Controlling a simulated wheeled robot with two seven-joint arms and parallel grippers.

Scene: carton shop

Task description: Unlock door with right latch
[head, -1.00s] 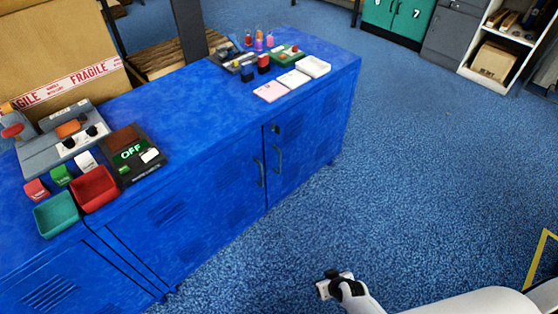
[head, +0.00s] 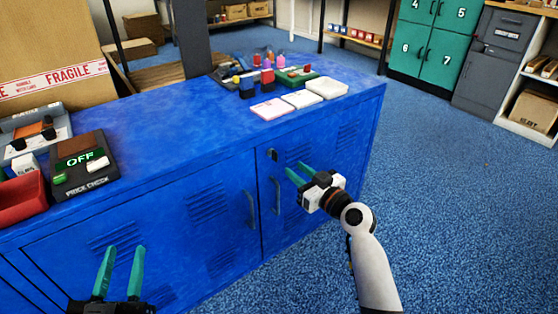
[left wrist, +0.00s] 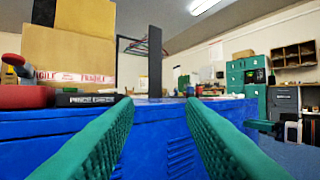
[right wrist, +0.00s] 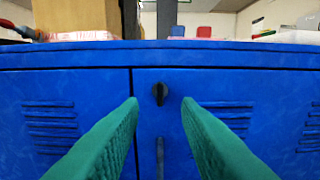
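The blue cabinet (head: 180,212) has two doors with dark vertical handles where they meet. The right door (head: 312,160) carries a small black latch (head: 272,155) near its top, above its handle (head: 276,195). In the right wrist view the latch (right wrist: 160,93) lies straight ahead between my fingertips, with the handle (right wrist: 160,155) below it. My right gripper (head: 295,174) is open and empty, in front of the right door and apart from the latch. My left gripper (head: 121,262) is open and empty in front of the cabinet's left part; it also shows in the left wrist view (left wrist: 158,105).
The cabinet top holds a price-check device (head: 85,165), a red bin (head: 22,198), white and pink trays (head: 300,98) and small items. A large carton (head: 45,50) stands at the back left. Blue floor to the right is open. Green lockers (head: 432,45) stand far behind.

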